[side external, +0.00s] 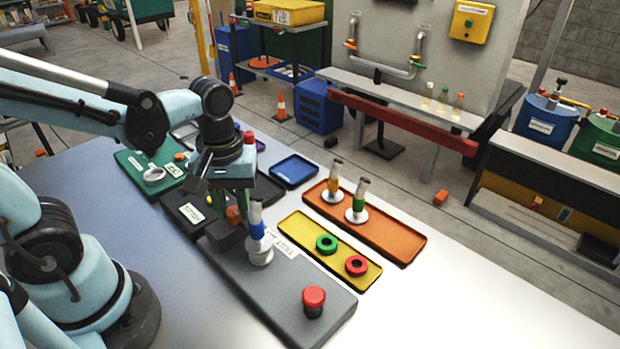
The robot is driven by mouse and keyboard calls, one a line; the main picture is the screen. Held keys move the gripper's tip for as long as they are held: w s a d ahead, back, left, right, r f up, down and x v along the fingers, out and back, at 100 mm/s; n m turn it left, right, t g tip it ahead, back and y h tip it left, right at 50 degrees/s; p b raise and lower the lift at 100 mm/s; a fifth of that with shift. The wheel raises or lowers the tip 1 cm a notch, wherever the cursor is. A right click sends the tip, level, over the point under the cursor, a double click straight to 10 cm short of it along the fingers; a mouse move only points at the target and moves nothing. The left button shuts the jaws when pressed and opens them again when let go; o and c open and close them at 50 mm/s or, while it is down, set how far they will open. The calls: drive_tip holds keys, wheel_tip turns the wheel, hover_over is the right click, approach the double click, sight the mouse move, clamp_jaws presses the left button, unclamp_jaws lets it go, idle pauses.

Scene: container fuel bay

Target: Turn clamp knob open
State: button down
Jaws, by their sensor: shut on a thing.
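My gripper (230,208) points down over the back part of the grey test fixture (290,300). Its jaws are shut on an orange knob (234,216), which looks like the clamp knob. The fingers and dark parts around it hide much of the knob, so its turn angle cannot be read. Just right of the gripper, a metal-topped cylinder with a blue band (257,228) stands upright on a pale round base on the fixture. A red push button (313,298) sits at the fixture's front end.
A yellow tray (297,226) holds a green ring (326,243) and a red ring (356,265). An orange tray (400,238) holds two upright fittings. A blue tray (293,170) and a green plate (135,163) lie behind. The white table's front right is clear.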

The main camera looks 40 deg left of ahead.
drive_tip(key=shift+m, duration=0.3)
drive_tip(key=m, duration=0.8)
drive_tip(key=shift+m, duration=0.4)
drive_tip(key=m, duration=0.4)
drive_tip(key=shift+m, duration=2.2)
drive_tip(key=shift+f, duration=0.1)
drive_tip(key=c, duration=0.8)
unclamp_jaws()
